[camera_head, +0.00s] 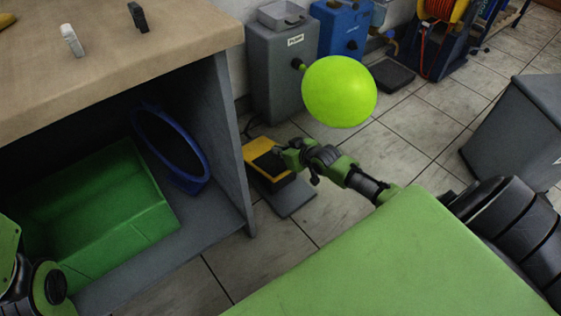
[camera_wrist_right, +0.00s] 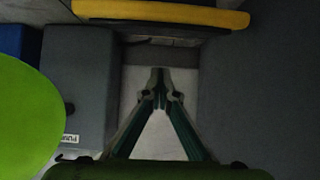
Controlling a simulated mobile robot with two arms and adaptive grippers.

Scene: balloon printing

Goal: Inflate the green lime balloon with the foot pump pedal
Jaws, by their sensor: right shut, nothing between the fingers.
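The lime green balloon (camera_head: 339,92) is round and swollen, beside the nozzle (camera_head: 299,64) of the grey pump box (camera_head: 272,88) labelled PUMP. The balloon (camera_wrist_right: 25,118) and the box (camera_wrist_right: 75,88) also show at the left of the right wrist view. The yellow and black foot pedal (camera_head: 257,151) is on the floor in front of the box. My right gripper (camera_head: 283,156) is shut and empty, over or against the pedal; contact cannot be told. In the wrist view its fingertips (camera_wrist_right: 160,82) meet below the pedal's yellow edge (camera_wrist_right: 165,12). Only part of my left arm shows; its gripper is out of view.
A wooden-topped workbench (camera_head: 110,55) stands left, its side panel (camera_head: 228,140) close to the pedal. A green crate (camera_head: 150,225) and a blue-rimmed item (camera_head: 205,165) are on its shelf. A blue unit (camera_head: 340,28) stands behind.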

